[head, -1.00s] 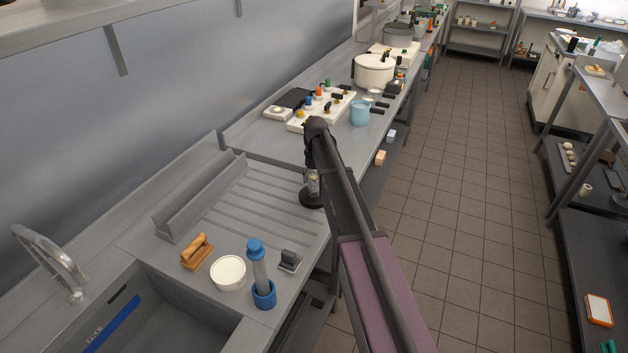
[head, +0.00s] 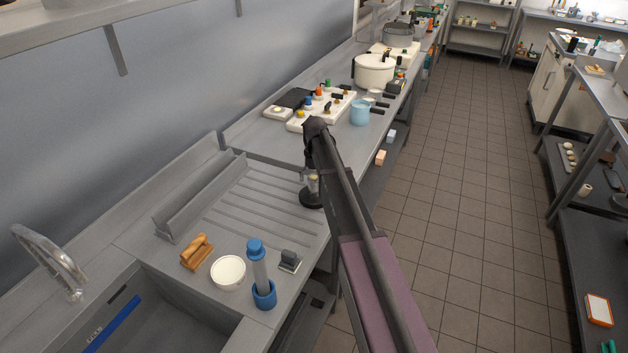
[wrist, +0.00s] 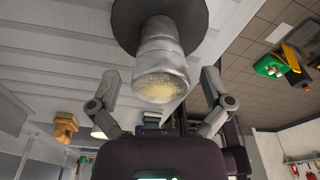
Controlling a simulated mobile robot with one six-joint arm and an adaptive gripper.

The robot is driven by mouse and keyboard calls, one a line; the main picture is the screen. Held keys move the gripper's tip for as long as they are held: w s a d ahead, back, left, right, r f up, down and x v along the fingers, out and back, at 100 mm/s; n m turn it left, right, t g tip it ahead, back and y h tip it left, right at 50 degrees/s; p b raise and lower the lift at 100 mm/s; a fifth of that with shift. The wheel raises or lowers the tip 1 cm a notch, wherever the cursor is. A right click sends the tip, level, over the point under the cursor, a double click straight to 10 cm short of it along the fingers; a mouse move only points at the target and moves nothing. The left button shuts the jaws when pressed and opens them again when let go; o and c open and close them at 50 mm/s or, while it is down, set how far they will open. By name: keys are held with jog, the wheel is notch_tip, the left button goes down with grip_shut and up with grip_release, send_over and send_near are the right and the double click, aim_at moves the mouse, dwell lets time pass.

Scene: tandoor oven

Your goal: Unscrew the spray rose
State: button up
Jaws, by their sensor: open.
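The spray rose (wrist: 160,70) is a silvery cylinder with a speckled, yellowish round end face, seen large in the wrist view. It stands on a round black base (wrist: 195,18). In the head view the spray rose (head: 313,182) is a small pale piece beside my arm, above the black base (head: 311,199) at the drainboard's right edge. My gripper (wrist: 161,80) is open, with one finger on each side of the rose and visible gaps between. My arm hides most of the gripper in the head view.
The sink (head: 160,315) lies front left. A blue mug (head: 360,113) stands farther back. The tiled floor at right is clear.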

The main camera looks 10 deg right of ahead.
jog(key=shift+r, duration=0.1)
jog(key=shift+r+p, duration=1.4)
jog(key=shift+p, duration=0.05)
